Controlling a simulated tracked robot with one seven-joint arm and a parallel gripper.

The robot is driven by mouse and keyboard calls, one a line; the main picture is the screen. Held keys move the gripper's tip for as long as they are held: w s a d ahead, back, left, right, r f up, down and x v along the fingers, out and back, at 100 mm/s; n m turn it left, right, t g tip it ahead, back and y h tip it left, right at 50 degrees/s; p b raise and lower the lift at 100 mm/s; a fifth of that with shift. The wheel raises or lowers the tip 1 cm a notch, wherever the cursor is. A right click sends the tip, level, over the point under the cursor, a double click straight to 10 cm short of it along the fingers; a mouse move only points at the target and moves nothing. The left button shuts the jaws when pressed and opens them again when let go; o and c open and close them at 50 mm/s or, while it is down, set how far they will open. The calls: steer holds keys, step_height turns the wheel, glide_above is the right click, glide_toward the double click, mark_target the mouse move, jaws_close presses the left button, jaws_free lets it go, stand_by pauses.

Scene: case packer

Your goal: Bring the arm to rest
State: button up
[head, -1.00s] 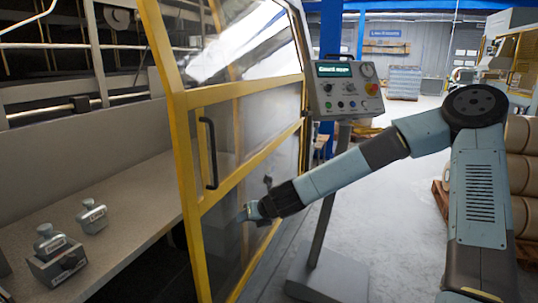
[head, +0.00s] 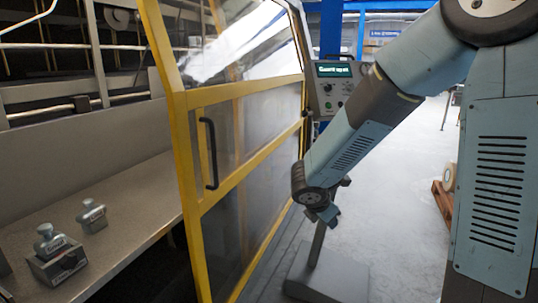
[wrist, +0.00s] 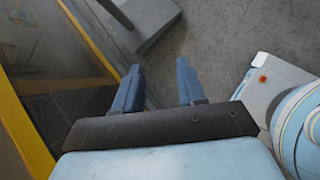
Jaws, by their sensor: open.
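My gripper (head: 328,216) hangs low at the end of my bent arm in the head view, in front of the control panel's stand and to the right of the yellow-framed guard door (head: 222,165). In the wrist view my gripper (wrist: 160,88) shows two blue fingers spread apart with bare floor between them. It is open and holds nothing. My arm hides part of the control panel (head: 332,90) and most of its post.
The door's black handle (head: 210,153) is left of my arm. The stand's base plate (head: 325,275) lies below my gripper. Open floor (head: 405,200) lies to the right.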

steer(key=s+d+r+m+y, duration=0.2)
steer(key=s+d+r+m, duration=0.1)
steer(key=s+r+m, duration=0.6)
steer(key=s+d+r+m+y, duration=0.2)
steer(key=s+d+r+m, duration=0.2)
steer(key=s+r+m, duration=0.5)
steer(key=shift+s+r+m+y, duration=0.15)
steer(key=shift+s+m+y, duration=0.15)
steer(key=shift+s+m, duration=2.8)
steer(key=shift+w, duration=0.15)
